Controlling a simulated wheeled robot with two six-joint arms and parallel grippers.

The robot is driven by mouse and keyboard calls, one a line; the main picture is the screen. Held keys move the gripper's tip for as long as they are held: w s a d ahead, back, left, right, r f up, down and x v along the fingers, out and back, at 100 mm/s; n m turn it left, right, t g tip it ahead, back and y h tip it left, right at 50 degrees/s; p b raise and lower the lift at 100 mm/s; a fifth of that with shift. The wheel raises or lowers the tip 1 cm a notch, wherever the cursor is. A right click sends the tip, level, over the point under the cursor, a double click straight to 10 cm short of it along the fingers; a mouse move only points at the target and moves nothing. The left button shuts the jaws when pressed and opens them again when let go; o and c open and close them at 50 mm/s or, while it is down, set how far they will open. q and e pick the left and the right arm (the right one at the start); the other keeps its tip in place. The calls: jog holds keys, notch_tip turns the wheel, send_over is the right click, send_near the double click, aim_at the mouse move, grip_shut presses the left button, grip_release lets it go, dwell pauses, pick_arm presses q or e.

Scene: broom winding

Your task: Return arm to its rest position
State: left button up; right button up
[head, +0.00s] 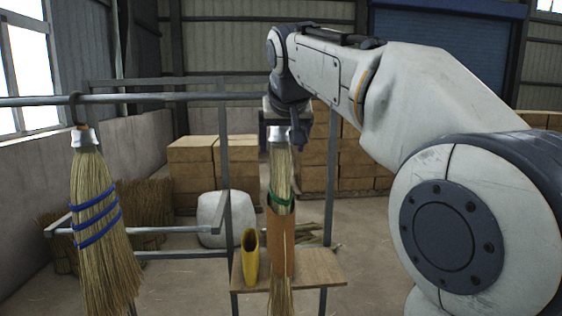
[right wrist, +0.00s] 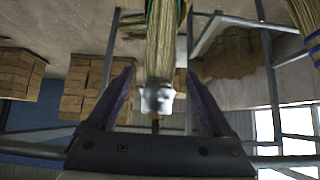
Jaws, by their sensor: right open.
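My right gripper (head: 292,128) is at the top of the middle broom (head: 281,175), close to its metal cap (head: 279,135). In the right wrist view the gripper (right wrist: 160,74) is open, one finger on either side of the broom's straw and metal cap (right wrist: 157,100), with gaps visible on both sides. The middle broom hangs upright, with a green band (head: 281,200) and an orange-brown sleeve (head: 282,240) around its straw. My left gripper is not in view.
A finished-looking broom with blue bands (head: 95,215) hangs from the metal rail (head: 150,97) at left. A small wooden table (head: 315,270) carries a yellow holder (head: 251,257). Stacked boxes (head: 195,160) and a white sack (head: 222,220) stand behind. Metal frame posts surround the gripper.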

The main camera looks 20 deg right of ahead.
jog(key=s+a+f+n+g+y+b, duration=0.25)
jog(key=s+a+f, duration=0.25)
jog(key=a+f, duration=0.45)
jog(key=s+a+f+n+g+y+b, duration=0.1)
jog(key=s+a+f+n+g+b, duration=0.15)
jog(key=s+a+f, duration=0.7)
jog(key=s+f+n+g+b, duration=0.1)
jog(key=s+f+n+b, duration=0.1)
jog(key=s+f, duration=0.6)
jog(key=s+f+n+g+b, duration=0.2)
jog(key=s+f, duration=0.7)
jog(key=f, duration=0.9)
jog(key=shift+d+n+g+b, duration=0.3)
jog(key=shift+d+n+b, duration=0.05)
jog(key=shift+n+b, duration=0.35)
jog(key=shift+w, duration=0.1)
